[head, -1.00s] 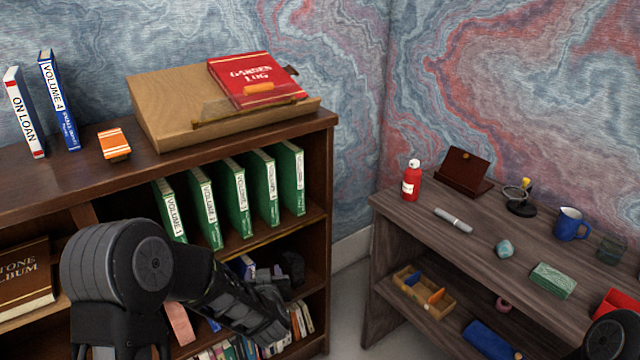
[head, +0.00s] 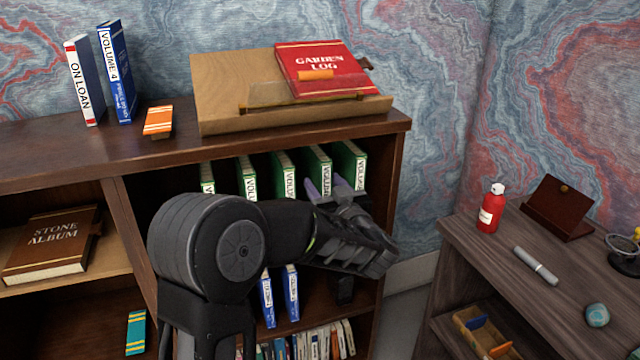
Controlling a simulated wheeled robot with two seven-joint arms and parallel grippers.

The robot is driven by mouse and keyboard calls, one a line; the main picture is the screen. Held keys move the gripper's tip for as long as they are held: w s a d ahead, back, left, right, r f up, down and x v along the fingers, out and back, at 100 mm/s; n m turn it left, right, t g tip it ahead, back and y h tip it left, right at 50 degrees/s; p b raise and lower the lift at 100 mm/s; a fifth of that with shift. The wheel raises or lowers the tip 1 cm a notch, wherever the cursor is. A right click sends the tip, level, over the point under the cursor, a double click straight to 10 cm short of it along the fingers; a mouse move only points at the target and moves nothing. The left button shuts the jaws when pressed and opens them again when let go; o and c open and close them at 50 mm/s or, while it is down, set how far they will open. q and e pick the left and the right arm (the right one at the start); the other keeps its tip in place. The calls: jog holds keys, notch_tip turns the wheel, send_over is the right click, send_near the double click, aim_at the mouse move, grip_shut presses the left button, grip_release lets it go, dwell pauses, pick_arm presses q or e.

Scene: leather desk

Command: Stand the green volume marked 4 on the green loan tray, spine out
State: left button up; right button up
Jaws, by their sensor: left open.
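A row of several green volumes with white spine labels stands upright on the upper shelf, partly hidden by my left arm. Their numbers are too small to read, so I cannot tell which is marked 4; one toward the right of the row is this green volume (head: 318,160). My left gripper (head: 326,187) is open, its two pale fingers in front of the right-hand volumes' lower spines. I see no green loan tray. My right gripper is out of view.
The cabinet top holds an ON LOAN book (head: 84,82), a blue Volume 4 (head: 117,75), an orange-striped block (head: 158,121) and a wooden slope (head: 235,95) with a red Garden Log (head: 322,65). Blue books (head: 291,293) stand below. A side desk (head: 500,290) is at right.

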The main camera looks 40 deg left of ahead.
aim_at(315, 167)
pick_arm(q)
jog(key=shift+w+a, duration=0.1)
jog(key=shift+w, duration=0.25)
jog(key=shift+r, duration=0.1)
jog(key=shift+x, duration=1.3)
jog(key=shift+x, duration=2.65)
jog(key=shift+w, duration=0.1)
grip_shut()
